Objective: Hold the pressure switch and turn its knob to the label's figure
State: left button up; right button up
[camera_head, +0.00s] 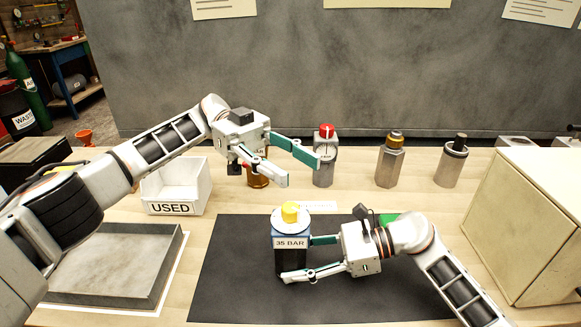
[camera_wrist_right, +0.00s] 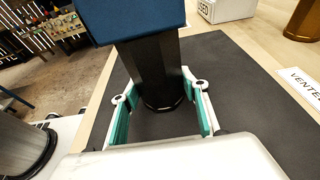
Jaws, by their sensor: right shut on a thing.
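The pressure switch (camera_head: 291,242) stands upright on the black mat, with a dark lower body, a blue upper part, a white dial on top and a "35 BAR" label. Its yellow knob (camera_head: 290,211) sits on the dial; the dial's marks are too small to read. My right gripper (camera_head: 298,260) is shut on the switch's dark body from the right. In the right wrist view the body (camera_wrist_right: 153,75) stands between the fingers, under the blue part; the knob is out of that view. My left gripper (camera_head: 301,172) is open and empty, above and behind the switch.
The black mat (camera_head: 225,270) has free room left of the switch. Behind stand a white "USED" bin (camera_head: 172,205), a red-topped cylinder (camera_head: 324,165), a brass-topped one (camera_head: 389,165) and a dark-topped one (camera_head: 452,165). A grey tray (camera_head: 115,262) lies left, a beige box (camera_head: 530,225) right.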

aim_at(290, 207)
pick_arm(q)
notch_tip(290, 207, down, 8)
jog(key=t+y, duration=1.2)
jog(key=t, duration=0.1)
jog(key=shift+f, duration=0.1)
dwell(0.3)
jog(key=c, duration=1.1)
